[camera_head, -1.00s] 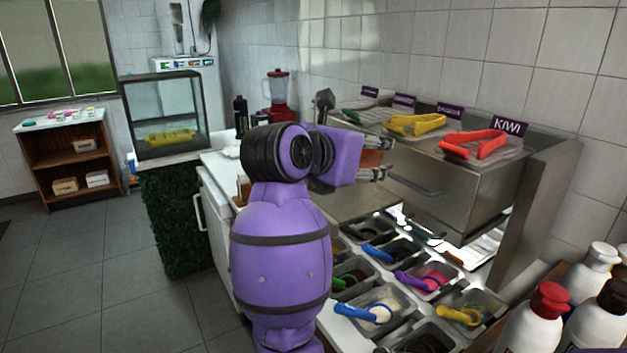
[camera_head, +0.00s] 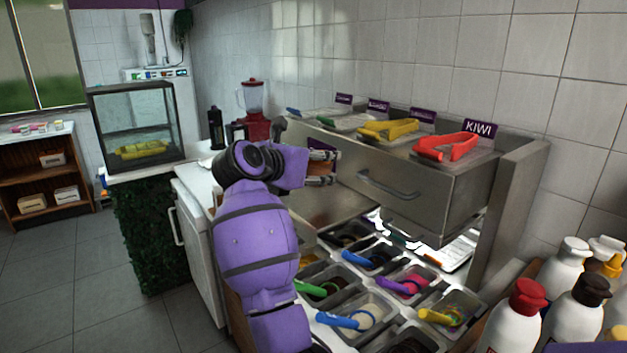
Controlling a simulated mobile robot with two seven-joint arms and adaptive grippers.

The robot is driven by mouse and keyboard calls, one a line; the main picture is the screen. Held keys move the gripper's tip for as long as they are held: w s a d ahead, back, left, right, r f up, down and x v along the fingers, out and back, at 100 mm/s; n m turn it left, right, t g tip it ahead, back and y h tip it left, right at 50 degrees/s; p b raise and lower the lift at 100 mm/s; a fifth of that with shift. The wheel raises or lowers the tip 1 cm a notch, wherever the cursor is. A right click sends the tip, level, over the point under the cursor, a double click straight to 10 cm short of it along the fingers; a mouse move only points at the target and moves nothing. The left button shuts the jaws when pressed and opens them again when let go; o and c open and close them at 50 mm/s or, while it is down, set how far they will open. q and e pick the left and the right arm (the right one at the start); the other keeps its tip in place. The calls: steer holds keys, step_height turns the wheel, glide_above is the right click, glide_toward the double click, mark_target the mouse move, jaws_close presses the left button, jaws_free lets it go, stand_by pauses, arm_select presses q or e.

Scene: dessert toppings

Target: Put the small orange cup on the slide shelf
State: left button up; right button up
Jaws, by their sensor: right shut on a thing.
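My right gripper (camera_head: 322,166) is at the end of the purple arm and is shut on the small orange cup (camera_head: 321,168). Only an orange-brown strip of the cup shows between the fingers; the rest is hidden. The gripper is in front of the left part of a steel drawer unit (camera_head: 440,192) with a bar handle. A flat steel surface (camera_head: 335,205) shows below and behind the gripper. I cannot tell for certain which surface is the slide shelf. My left gripper is not in view.
Red tongs (camera_head: 447,147) and yellow tongs (camera_head: 388,130) lie on top of the drawer unit. Topping tubs with coloured scoops (camera_head: 352,318) fill the counter below. Sauce bottles (camera_head: 518,318) stand at the lower right. A red blender (camera_head: 254,112) stands at the back.

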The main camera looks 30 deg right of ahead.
steer(key=shift+w+f, duration=0.7)
steer(key=shift+f, duration=1.6)
steer(key=shift+f, duration=0.2)
steer(key=o, duration=0.9)
steer(key=shift+r, duration=0.1)
